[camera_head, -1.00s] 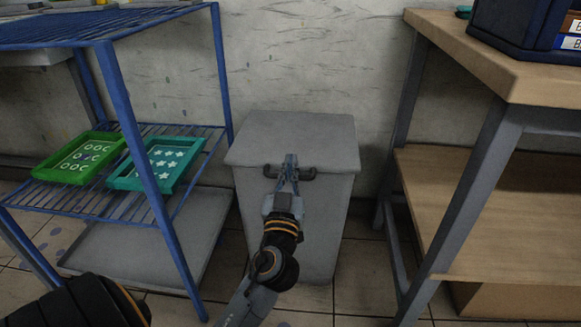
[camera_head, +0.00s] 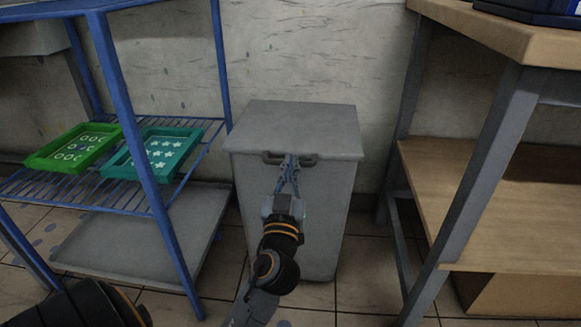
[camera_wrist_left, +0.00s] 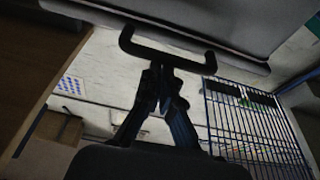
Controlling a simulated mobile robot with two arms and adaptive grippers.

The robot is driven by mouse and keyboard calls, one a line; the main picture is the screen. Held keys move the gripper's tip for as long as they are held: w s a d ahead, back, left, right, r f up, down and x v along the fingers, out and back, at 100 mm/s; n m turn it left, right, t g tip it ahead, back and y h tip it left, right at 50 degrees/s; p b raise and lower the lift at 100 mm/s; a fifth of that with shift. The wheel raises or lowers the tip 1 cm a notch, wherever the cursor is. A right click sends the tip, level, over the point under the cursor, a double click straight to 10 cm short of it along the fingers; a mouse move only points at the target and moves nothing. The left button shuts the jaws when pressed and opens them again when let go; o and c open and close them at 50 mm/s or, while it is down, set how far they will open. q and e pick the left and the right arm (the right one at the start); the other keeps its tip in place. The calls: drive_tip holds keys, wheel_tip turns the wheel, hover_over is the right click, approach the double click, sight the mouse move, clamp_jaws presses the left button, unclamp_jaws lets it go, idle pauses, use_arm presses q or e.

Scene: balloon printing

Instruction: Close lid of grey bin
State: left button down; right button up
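The grey bin (camera_head: 325,220) stands on the floor between a blue rack and a wooden table. Its grey lid (camera_head: 295,125) lies across the top and looks about level; I cannot tell whether a small gap is left under it. A dark handle (camera_head: 308,160) is on the lid's front edge. My left gripper (camera_head: 290,158) is at the middle of the handle, its fingers drawn together with nothing visible between them. In the left wrist view the fingertips (camera_wrist_left: 164,72) meet at the handle bar (camera_wrist_left: 165,56), touching or very near it. My right gripper is not in view.
The blue rack (camera_head: 168,225) is close on the left, holding a green tray (camera_head: 40,160) and a teal tray (camera_head: 120,165). The wooden table (camera_head: 475,30) is on the right, with a lower shelf (camera_head: 440,190). The wall is right behind the bin.

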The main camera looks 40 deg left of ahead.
use_arm(q)
drive_tip(key=shift+f+g, duration=0.3)
drive_tip(key=shift+f, duration=0.55)
drive_tip(key=r+v, duration=0.1)
drive_tip(key=v, duration=1)
drive_tip(key=shift+s+d, duration=0.2)
drive_tip(key=shift+s, duration=0.2)
